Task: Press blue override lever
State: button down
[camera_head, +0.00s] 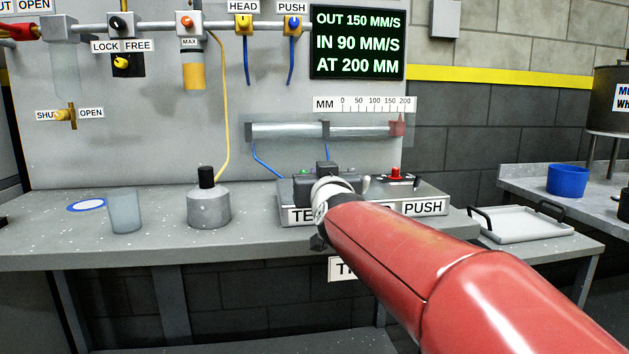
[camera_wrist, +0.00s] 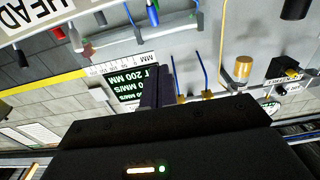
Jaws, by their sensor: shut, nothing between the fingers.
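The grey test box (camera_head: 425,207) stands on the bench, with a lettered front strip ending in PUSH. The arm hides its middle. In the wrist view, which is turned nearly upside down, a short thick blue piece (camera_wrist: 153,13) sits near the top edge; it may be the blue lever, but I cannot tell for sure. No blue lever shows clearly on the box in the head view. My gripper (camera_wrist: 157,84) has its dark fingers together, with nothing between them. Its fingertips are hidden behind my red arm in the head view. I cannot see it touching anything.
A red button (camera_head: 395,172) is on the box's right. A grey canister (camera_head: 209,208) and clear cup (camera_head: 125,212) stand left. A cylinder (camera_head: 285,130) and the PUSH valve (camera_head: 291,25) are on the panel behind. A tray (camera_head: 520,224) lies right. The front bench is partly free.

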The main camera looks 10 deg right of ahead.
jog(key=s, duration=0.1)
jog(key=s+r, duration=0.1)
jog(key=s, duration=0.1)
jog(key=s+r, duration=0.1)
jog(key=s, duration=0.1)
jog(key=shift+a+r, duration=0.1)
jog(key=shift+r, duration=0.05)
jog(key=s+d+f+g, duration=0.1)
jog(key=s+f+g, duration=1.1)
jog(key=s+f, duration=1.5)
notch_tip(320, 180, down, 2)
jog(key=shift+d+f+g+y, duration=0.2)
jog(key=shift+d+g+y, duration=0.1)
jog(key=shift+g, duration=0.1)
